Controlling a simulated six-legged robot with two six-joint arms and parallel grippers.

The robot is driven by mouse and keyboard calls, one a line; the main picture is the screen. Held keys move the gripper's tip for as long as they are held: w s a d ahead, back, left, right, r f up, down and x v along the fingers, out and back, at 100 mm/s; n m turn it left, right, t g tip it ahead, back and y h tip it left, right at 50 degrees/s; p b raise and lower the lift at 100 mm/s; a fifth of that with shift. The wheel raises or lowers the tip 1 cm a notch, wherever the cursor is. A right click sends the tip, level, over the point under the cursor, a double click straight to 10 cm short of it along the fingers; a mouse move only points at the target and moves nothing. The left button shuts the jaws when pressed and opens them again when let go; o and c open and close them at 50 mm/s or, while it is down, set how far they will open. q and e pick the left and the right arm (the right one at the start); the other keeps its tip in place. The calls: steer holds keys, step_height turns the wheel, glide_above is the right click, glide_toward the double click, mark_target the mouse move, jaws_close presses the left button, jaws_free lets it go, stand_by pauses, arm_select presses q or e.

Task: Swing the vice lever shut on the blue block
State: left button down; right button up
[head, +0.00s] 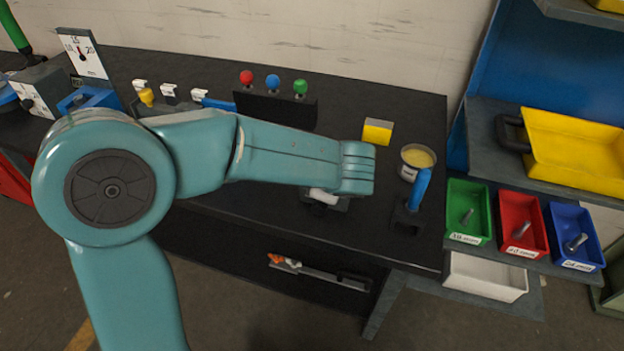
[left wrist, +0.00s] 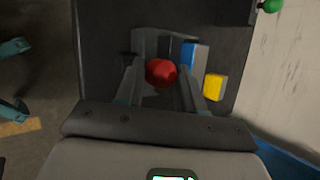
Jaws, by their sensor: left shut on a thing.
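My left gripper (left wrist: 161,76) is shut on a red round knob (left wrist: 160,71) in the left wrist view. I take the knob for the end of the vice lever; its arm is hidden beneath it. The grey vice (left wrist: 150,43) lies just beyond the fingers. The blue block (left wrist: 190,54) shows at the vice's right side; I cannot tell whether a jaw touches it. In the head view my left arm covers the block and most of the vice, and a small dark part with a pale piece (head: 324,196) shows below the forearm. My right gripper is in neither view.
A yellow block (head: 377,131), a tin (head: 416,161) and a blue-handled tool in a dark holder (head: 407,217) stand right of my arm. A rack (head: 275,107) with red, blue and green knobs stands behind it.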

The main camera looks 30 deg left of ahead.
arm_select(q)
steer(key=shift+w+d, duration=0.1)
steer(key=shift+d, duration=0.2)
steer(key=c, duration=0.7)
jaws_free()
steer(key=shift+w+f, duration=0.1)
steer(key=shift+s+d+r, duration=0.1)
steer(key=shift+s+r, duration=0.1)
steer(key=shift+r, duration=0.05)
steer(key=v, duration=1.6)
steer(key=shift+d+f, duration=0.2)
steer(key=shift+d, duration=0.05)
